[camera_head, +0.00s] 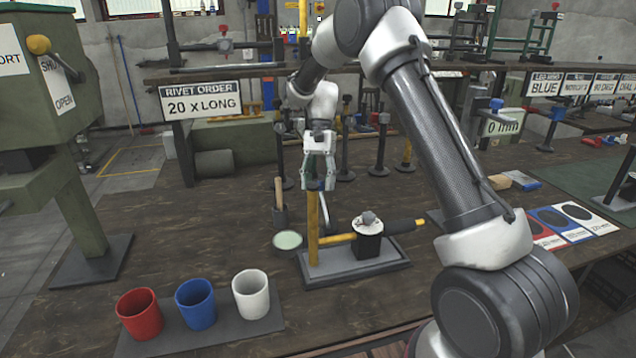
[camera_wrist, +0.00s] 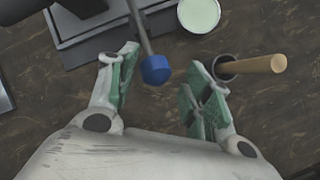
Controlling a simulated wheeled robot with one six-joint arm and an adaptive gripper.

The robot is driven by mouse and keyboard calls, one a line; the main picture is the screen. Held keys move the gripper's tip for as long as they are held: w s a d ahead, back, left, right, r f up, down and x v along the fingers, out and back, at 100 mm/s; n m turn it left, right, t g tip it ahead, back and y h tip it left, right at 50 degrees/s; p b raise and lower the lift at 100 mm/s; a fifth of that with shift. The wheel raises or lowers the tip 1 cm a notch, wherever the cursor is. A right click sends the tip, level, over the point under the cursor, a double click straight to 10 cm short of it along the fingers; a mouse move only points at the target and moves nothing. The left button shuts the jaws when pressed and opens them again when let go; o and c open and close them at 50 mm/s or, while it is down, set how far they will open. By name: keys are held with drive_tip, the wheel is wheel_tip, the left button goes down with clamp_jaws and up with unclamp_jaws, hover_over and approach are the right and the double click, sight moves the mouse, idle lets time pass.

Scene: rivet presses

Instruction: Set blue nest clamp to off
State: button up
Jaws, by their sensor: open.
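A blue knob (camera_wrist: 155,69) on the end of a thin grey lever lies between and just ahead of my finger pads in the wrist view. I take it for the blue nest clamp; no off mark is legible on it. In the head view a bit of blue (camera_head: 316,185) shows at the top of the yellow post (camera_head: 312,232), under my gripper (camera_head: 319,174). My gripper (camera_wrist: 165,80) is open and points down. I cannot tell whether a pad touches the knob. The post stands on a grey base plate (camera_head: 385,268).
A pale green dish (camera_head: 287,240) and a pot with a wooden handle (camera_head: 279,190) stand left of the post. Red (camera_head: 139,314), blue (camera_head: 196,304) and white (camera_head: 250,295) cups stand in front. A black block (camera_head: 368,246) with a yellow-marked lever is to the right.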

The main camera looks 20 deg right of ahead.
wheel_tip(320, 180, up, 10)
drive_tip(key=shift+f, duration=0.15)
idle(0.4)
